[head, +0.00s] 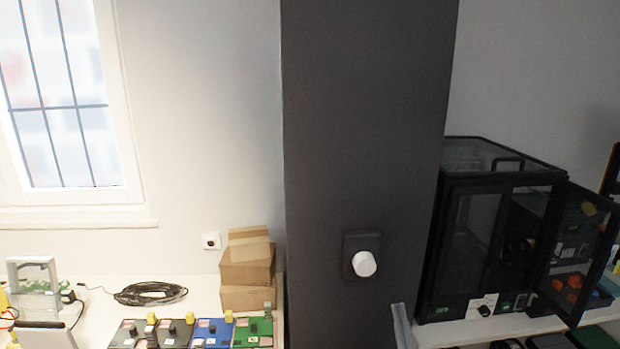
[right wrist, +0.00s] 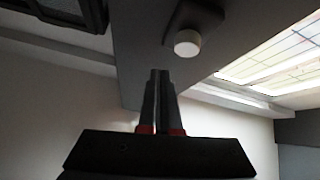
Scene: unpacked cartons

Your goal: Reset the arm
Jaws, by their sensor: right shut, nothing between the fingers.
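My right gripper (right wrist: 160,74) shows in the right wrist view with its two dark fingers together, shut and empty. Red marks show at the finger bases. It points toward the dark pillar with the white knob, touching nothing that I can see. In the head view only a grey tip of it (head: 402,326) shows at the bottom edge, in front of the pillar's right side. The rest of the right arm is out of frame. My left gripper is not in view.
A dark pillar (head: 365,120) with a white knob (head: 364,263) stands in the middle. Left is a white table (head: 105,300) with stacked cartons (head: 247,275), a coiled black cable (head: 150,293) and coloured boards. Right is a black cabinet (head: 470,245), its glass door (head: 575,255) open.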

